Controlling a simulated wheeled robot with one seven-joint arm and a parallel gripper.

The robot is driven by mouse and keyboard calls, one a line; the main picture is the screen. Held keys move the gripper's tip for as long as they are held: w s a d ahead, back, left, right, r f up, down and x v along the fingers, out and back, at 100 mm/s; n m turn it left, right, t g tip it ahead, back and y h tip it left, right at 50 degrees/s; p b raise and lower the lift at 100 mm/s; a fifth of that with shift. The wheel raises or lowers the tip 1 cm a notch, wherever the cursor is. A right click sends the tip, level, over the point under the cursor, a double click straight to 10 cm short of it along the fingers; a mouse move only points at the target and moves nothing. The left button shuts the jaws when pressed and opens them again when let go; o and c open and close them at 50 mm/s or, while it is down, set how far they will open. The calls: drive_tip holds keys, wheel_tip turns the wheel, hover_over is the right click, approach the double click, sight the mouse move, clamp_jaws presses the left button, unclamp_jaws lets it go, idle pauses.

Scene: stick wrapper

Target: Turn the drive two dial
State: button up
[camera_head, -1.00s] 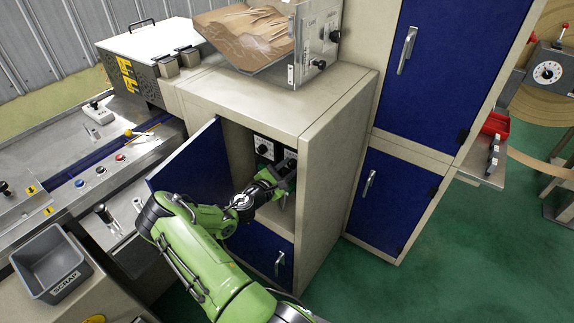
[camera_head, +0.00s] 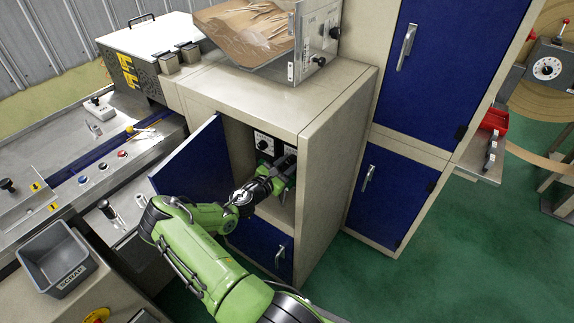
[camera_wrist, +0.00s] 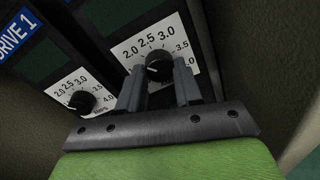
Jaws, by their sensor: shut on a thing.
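The drive two dial is the right-hand black knob (camera_wrist: 158,67) on a white scale plate marked 2.0 to beyond 3.5. In the wrist view my gripper (camera_wrist: 160,74) has one finger on each side of this knob and is shut on it. The knob's pointer is hard to make out. The drive one dial (camera_wrist: 82,102) sits to the left, below a blue DRIVE 1 label (camera_wrist: 17,32), clear of the fingers. In the head view my gripper (camera_head: 281,172) reaches inside the open cabinet and hides most of the right-hand dial.
The blue cabinet door (camera_head: 188,165) stands open left of my arm. The cabinet's side walls and floor (camera_head: 277,211) surround the gripper closely. A grey scrap bin (camera_head: 55,262) stands at lower left. Green floor is clear at lower right.

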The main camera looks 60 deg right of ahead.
drive_tip(key=o, duration=1)
drive_tip(key=shift+o, duration=0.2)
drive_tip(key=shift+a, duration=0.1)
drive_tip(key=v, duration=1.5)
drive_tip(key=shift+a, duration=0.3)
drive_tip(key=shift+w+f, duration=0.1)
drive_tip(key=shift+w, duration=0.05)
